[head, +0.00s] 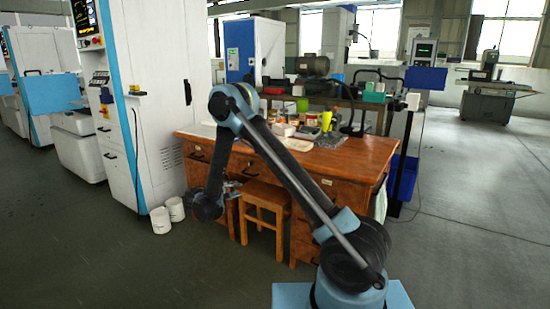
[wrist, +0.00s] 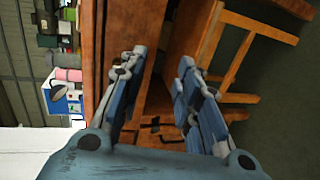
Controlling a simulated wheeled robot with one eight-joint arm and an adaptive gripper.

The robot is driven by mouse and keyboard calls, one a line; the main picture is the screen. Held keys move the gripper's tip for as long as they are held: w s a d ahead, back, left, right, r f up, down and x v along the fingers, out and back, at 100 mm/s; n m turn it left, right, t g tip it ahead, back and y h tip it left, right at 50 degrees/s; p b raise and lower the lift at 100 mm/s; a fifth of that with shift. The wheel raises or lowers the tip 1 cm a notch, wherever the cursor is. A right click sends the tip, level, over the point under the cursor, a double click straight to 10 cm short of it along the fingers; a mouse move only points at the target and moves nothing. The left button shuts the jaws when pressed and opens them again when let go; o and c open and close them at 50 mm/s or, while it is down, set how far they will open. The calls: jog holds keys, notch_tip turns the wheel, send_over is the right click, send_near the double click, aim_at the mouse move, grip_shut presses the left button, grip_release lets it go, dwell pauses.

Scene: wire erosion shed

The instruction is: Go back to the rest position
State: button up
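My gripper (head: 234,188) hangs low in front of the wooden desk (head: 340,157), close to the wooden stool (head: 264,196). My arm is bent up and over, with its elbow above the desk's level and the forearm hanging down. In the wrist view, the two blue fingers of my gripper (wrist: 160,68) stand apart with nothing between them. The wrist picture is turned sideways. The desk front (wrist: 145,30) lies behind the fingers and the stool (wrist: 232,62) is to their right. No held object shows.
White machines (head: 150,110) stand at the left, with two white buckets (head: 162,219) on the floor beside them. The desk top holds a yellow-green cup (head: 326,121) and several small items. A blue bin (head: 403,177) stands at right. Open floor (head: 475,200) lies to the right.

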jog(key=s+d+r+m+g+y, duration=0.15)
jog(key=s+d+r, duration=0.35)
jog(key=d, duration=0.5)
jog(key=s+d+r+m+g, duration=0.2)
jog(key=s+d+r+g, duration=0.1)
jog(key=d+r, duration=0.55)
jog(key=s+d+r+m+g+y, duration=0.1)
jog(key=s+d+r+m+g, duration=0.25)
jog(key=d, duration=0.75)
jog(key=s+d+r+g+y, duration=0.1)
jog(key=s+d, duration=0.3)
jog(key=s, duration=0.4)
jog(key=s+d+y, duration=0.2)
jog(key=s+d, duration=0.3)
jog(key=s, duration=0.3)
jog(key=s+f+m+y, duration=0.1)
jog(key=s+f+m, duration=0.1)
jog(key=s, duration=0.6)
jog(key=s+f+m+g+y, duration=0.1)
jog(key=s+f, duration=0.3)
jog(key=s, duration=0.4)
jog(key=shift+s+a+m+y, duration=0.15)
jog(key=shift+s+m+y, duration=0.25)
jog(key=shift+y, duration=0.25)
jog(key=shift+f, duration=0.1)
